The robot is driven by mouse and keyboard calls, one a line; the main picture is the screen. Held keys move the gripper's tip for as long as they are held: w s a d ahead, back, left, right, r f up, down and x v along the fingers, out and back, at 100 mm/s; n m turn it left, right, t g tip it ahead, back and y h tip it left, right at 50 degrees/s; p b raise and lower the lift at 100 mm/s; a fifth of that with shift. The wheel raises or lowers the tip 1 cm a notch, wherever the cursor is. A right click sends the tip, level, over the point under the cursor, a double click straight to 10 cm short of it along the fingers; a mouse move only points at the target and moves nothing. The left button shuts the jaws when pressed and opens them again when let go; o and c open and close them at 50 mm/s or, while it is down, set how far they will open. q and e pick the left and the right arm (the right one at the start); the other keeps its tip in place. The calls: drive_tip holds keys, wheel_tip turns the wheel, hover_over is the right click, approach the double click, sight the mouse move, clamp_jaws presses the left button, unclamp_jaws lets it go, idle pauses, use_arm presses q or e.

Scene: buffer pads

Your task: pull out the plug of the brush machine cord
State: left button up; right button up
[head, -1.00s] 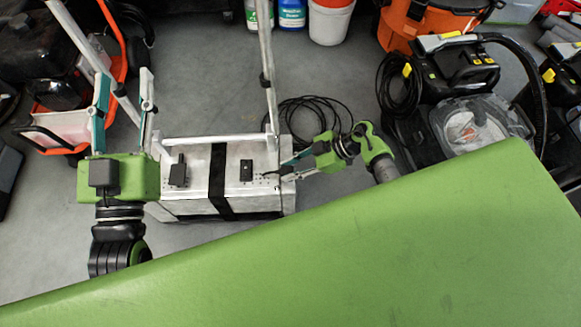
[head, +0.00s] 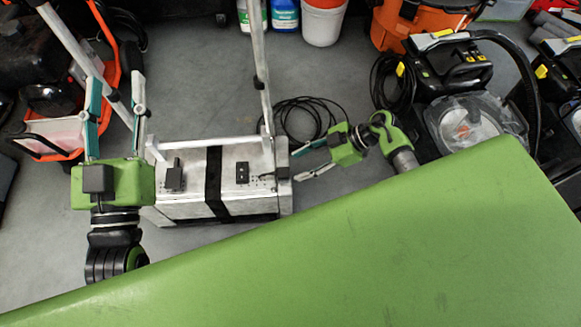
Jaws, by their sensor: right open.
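The brush machine (head: 190,205) is a silver metal box with a black strap and an upright metal handle, standing on the floor. A small dark piece that looks like the cord's plug (head: 284,173) sits at the box's right end; I cannot tell whether it is seated. A black cord (head: 306,104) lies coiled on the floor behind. My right gripper (head: 296,165) is open, its fingertips just right of the dark piece, with nothing visible between them. My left gripper (head: 116,84) is open and empty, pointing away, left of the box.
A green surface (head: 380,250) fills the foreground. An orange-framed cart (head: 45,140) stands at the left. A black machine (head: 470,120) stands at the right, with an orange vacuum (head: 420,22) behind. Bare grey floor (head: 200,70) lies behind the box.

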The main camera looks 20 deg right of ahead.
drive_tip(key=v, duration=0.6)
drive_tip(key=shift+a, duration=0.1)
